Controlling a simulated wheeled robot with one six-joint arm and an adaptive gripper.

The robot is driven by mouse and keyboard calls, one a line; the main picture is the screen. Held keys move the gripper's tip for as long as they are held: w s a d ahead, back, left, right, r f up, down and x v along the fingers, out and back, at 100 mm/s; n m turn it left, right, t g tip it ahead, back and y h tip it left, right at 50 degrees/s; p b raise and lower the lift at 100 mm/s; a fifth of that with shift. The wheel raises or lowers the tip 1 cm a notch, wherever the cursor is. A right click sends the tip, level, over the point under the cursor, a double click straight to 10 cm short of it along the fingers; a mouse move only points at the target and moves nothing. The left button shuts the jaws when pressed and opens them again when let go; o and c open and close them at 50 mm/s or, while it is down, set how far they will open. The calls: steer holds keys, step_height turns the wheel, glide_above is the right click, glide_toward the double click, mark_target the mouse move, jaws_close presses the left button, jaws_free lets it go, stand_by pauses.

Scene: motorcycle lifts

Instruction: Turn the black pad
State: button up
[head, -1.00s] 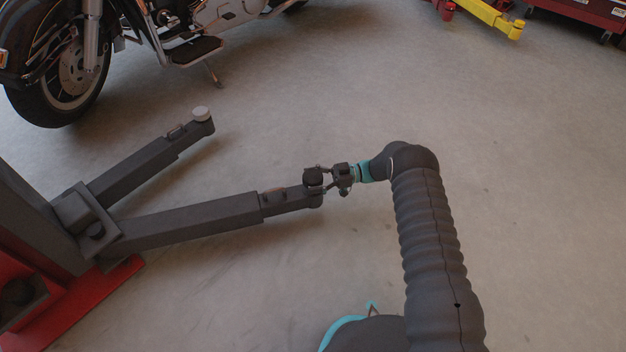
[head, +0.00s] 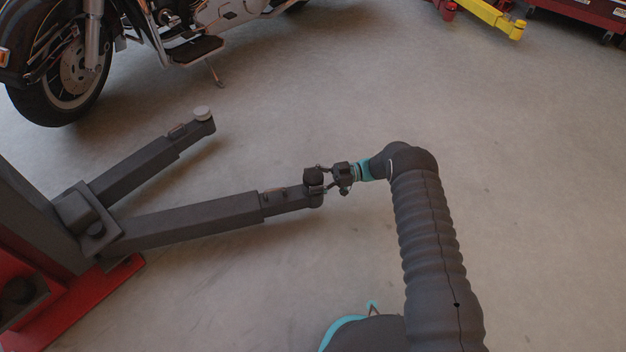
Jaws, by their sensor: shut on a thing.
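The black pad (head: 313,176) sits at the end of the near dark lift arm (head: 190,221), left of the picture's middle. My gripper (head: 325,179) reaches it from the right, with its fingers around the pad's sides, and is shut on it. The pad's far side and the exact finger contact are too small to tell. A second lift arm (head: 135,168) behind it ends in a light grey round pad (head: 202,113), which stands apart from my gripper.
A red and dark lift post base (head: 80,300) stands at the lower left. A motorcycle (head: 150,40) is at the upper left. A yellow lift arm (head: 490,15) lies at the upper right. The concrete floor (head: 530,180) on the right is clear.

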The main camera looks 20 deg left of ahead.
steer(key=shift+s+f, duration=0.1)
steer(key=shift+f, duration=0.15)
steer(key=o, duration=1.1)
steer(key=shift+o, duration=0.3)
steer(key=shift+r, duration=0.1)
steer(key=v, duration=1.2)
